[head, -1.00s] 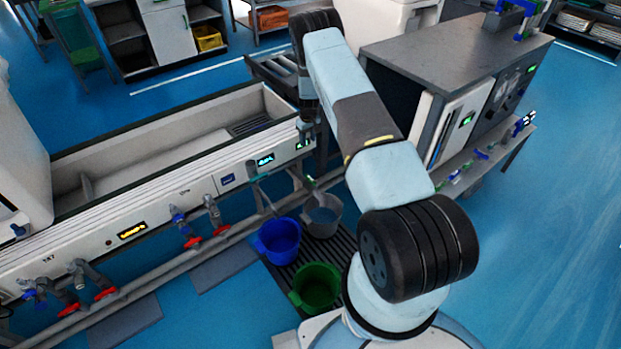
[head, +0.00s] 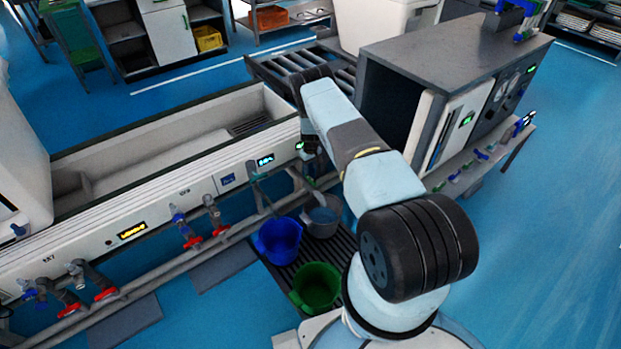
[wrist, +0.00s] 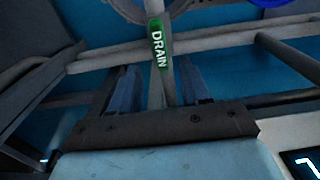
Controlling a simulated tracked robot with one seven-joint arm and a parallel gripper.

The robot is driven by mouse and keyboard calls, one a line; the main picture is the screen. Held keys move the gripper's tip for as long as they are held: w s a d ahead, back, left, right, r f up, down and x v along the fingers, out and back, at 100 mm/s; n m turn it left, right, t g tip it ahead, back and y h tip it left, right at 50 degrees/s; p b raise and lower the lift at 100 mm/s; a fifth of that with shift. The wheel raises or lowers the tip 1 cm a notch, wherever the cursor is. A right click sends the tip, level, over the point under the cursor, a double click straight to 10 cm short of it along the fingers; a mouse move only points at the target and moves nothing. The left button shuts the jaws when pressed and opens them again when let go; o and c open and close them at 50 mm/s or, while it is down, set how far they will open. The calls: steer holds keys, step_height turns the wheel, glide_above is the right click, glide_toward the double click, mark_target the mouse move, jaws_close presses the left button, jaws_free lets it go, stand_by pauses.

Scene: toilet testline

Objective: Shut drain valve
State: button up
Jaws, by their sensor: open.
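In the wrist view a drain valve lever (wrist: 157,85) with a green DRAIN label (wrist: 158,42) runs up the middle of the picture. My gripper (wrist: 158,75) is open, with one blue finger on each side of the lever. The fingers look apart from the lever, with a gap on both sides. The labelled end reaches past the fingertips. In the head view my gripper is mostly hidden by my arm, near the right end of the test trough (head: 120,229). The valve body is hidden.
A grey bucket (head: 322,222), a blue bucket (head: 279,240) and a green bucket (head: 316,287) stand below on a dark grate. Pipes (wrist: 200,40) cross close around the lever. Red-handled valves (head: 192,241) line the trough front. A grey cabinet (head: 450,50) stands at right.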

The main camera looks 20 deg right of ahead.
mark_target(311, 178)
steer(key=shift+f, duration=3.65)
jaws_close()
